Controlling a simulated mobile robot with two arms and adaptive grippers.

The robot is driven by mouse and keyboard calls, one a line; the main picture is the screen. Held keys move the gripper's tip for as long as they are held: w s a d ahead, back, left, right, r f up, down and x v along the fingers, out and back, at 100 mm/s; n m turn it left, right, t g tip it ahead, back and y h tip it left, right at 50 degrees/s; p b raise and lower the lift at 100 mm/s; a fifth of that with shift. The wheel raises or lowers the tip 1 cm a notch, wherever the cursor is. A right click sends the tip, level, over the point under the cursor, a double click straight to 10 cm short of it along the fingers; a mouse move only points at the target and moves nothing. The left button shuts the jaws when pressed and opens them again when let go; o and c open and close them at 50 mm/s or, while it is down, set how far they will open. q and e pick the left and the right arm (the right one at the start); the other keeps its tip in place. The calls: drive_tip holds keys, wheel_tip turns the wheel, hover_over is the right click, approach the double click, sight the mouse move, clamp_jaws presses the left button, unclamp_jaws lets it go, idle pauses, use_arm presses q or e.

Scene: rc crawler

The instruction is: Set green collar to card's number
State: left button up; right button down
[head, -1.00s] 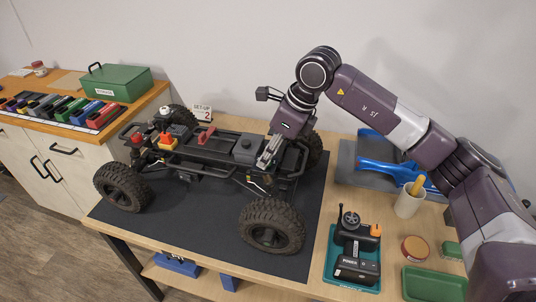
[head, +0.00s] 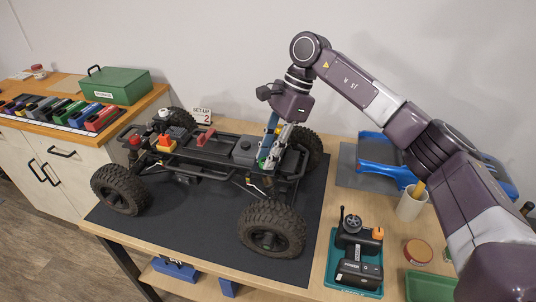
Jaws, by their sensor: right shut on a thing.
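The set-up card (head: 202,114) stands behind the crawler and shows the number 2. The crawler chassis (head: 208,150) stands on its wheels on a dark mat. A blue upright part (head: 271,122) shows beside my right gripper at the chassis's right end. The green collar (head: 262,155) shows only as a small green patch at the fingertips. My right gripper (head: 267,160) points down there and is shut on it; the fingers hide most of it, and any marks on it are too small to read. My left gripper is not in view.
A teal tray (head: 334,279) with a radio controller (head: 358,250) stands right of the mat (head: 180,235). The mat's front is clear.

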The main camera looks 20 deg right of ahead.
drive_tip(key=shift+w+r+n+g, duration=0.1)
drive_tip(key=shift+n+g, duration=0.3)
drive_tip(key=shift+n, duration=0.6)
drive_tip(key=c, duration=1.7)
unclamp_jaws()
drive_tip(key=v, duration=1.2)
drive_tip(key=shift+a, duration=0.2)
